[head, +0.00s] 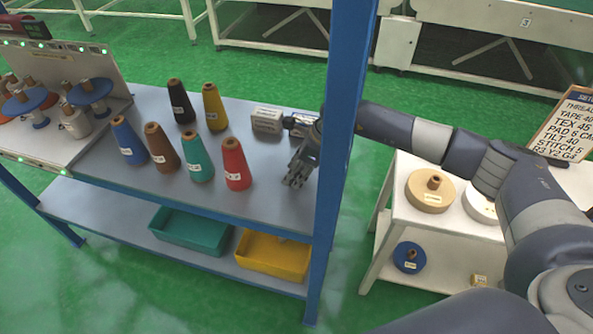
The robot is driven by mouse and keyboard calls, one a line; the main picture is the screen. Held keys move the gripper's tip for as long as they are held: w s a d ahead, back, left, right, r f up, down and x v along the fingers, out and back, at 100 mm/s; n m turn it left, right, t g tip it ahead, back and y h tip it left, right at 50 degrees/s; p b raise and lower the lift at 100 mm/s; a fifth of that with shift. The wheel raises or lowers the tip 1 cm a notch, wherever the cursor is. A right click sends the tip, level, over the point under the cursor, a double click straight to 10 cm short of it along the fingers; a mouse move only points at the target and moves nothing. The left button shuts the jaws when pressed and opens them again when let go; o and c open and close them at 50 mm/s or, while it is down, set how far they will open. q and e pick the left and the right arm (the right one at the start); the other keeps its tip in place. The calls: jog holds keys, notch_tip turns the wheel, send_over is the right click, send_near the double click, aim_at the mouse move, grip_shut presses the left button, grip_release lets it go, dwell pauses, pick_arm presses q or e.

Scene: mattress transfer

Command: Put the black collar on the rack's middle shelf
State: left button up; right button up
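I cannot make out a black collar in the head view. A white two-level stand (378,262) at the right carries flanged discs, but I cannot tell whether it is the rack. A tan disc (430,191) and a white disc (479,204), partly hidden by my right arm, lie on its top. A blue disc (409,257) is on its lower shelf. My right gripper (294,182) points down over the right end of the grey table (262,209), behind the blue post. I see nothing held in it; its finger opening is unclear. My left gripper is out of view.
Several coloured thread cones, including a black one (180,102) and a red one (236,164), stand on the table. Grey boxes (267,121) are near the gripper. A blue post (343,120) rises in front. Teal (190,229) and yellow (272,257) bins sit below.

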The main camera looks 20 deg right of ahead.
jog(key=shift+o, duration=0.4)
jog(key=shift+r, duration=0.15)
jog(key=shift+r+p, duration=0.3)
jog(key=shift+p, duration=0.1)
jog(key=shift+r+p, duration=0.35)
jog(key=shift+p, duration=0.05)
jog(key=b+v, duration=0.4)
jog(key=v, duration=0.7)
jog(key=shift+r, duration=0.35)
jog(key=shift+s+d, duration=0.1)
